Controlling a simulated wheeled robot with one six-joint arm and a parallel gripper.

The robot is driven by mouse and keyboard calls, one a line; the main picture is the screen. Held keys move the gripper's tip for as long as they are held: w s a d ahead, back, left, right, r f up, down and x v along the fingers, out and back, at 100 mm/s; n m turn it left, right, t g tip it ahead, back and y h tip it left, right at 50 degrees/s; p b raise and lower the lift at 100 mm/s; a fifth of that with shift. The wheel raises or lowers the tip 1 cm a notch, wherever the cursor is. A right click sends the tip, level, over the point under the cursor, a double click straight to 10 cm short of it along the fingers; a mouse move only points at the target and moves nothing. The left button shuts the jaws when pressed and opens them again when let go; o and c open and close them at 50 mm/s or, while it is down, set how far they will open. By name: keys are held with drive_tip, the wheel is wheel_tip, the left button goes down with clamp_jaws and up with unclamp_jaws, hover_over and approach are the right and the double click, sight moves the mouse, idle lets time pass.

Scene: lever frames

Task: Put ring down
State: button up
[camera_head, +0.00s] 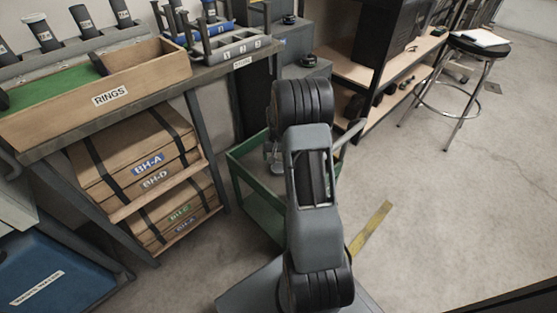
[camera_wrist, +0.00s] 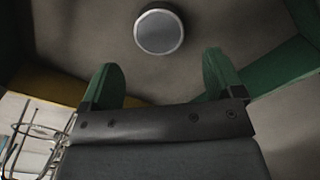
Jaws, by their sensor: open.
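My gripper (camera_wrist: 160,78) shows in the wrist view with its two green-padded fingers apart and nothing between them. A round, dark-sided piece with a pale grey face and bright rim (camera_wrist: 159,31) lies beyond the fingertips on a grey-brown surface, apart from both fingers. I cannot tell whether it is the ring; no hole shows in it. In the head view my arm hides most of my gripper. The wooden box labelled RINGS (camera_head: 110,98) stands on the bench at the left; its inside shows a green floor.
A green cart (camera_head: 257,205) stands below my arm. Green edges (camera_wrist: 285,68) show in the wrist view. The bench (camera_head: 120,125) carries racks of dark cylinders. Shelves (camera_head: 340,75) and a stool (camera_head: 476,50) stand at the back right.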

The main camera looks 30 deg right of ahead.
wheel_tip(320, 180, up, 6)
drive_tip(key=p, duration=0.2)
drive_tip(key=shift+r, duration=0.15)
idle(0.4)
wheel_tip(320, 180, up, 13)
drive_tip(key=n+p, duration=0.1)
drive_tip(key=p, duration=0.6)
hover_over(278, 166)
drive_tip(key=s+a, duration=0.2)
drive_tip(key=a, duration=0.3)
drive_tip(key=s+a+r+n+t+p, duration=0.1)
drive_tip(key=s+a+r+p, duration=0.2)
drive_tip(key=r+p, duration=0.3)
drive_tip(key=s+a+r+n+t+p, duration=0.1)
drive_tip(key=s+a+r+p, duration=0.2)
drive_tip(key=r, duration=0.6)
drive_tip(key=s+a+r+n+p, duration=0.2)
drive_tip(key=a+r+p, duration=0.25)
drive_tip(key=r, duration=0.25)
drive_tip(key=s+a+r+n+t+p, duration=0.1)
drive_tip(key=s+a+r+n+p, duration=0.1)
drive_tip(key=s+a+r+p, duration=0.3)
drive_tip(key=s+r+p, duration=0.3)
drive_tip(key=r+p, duration=0.1)
drive_tip(key=r, duration=0.1)
drive_tip(key=shift+s+r+t, duration=0.3)
drive_tip(key=shift+a, duration=0.1)
drive_tip(key=shift+c, duration=0.4)
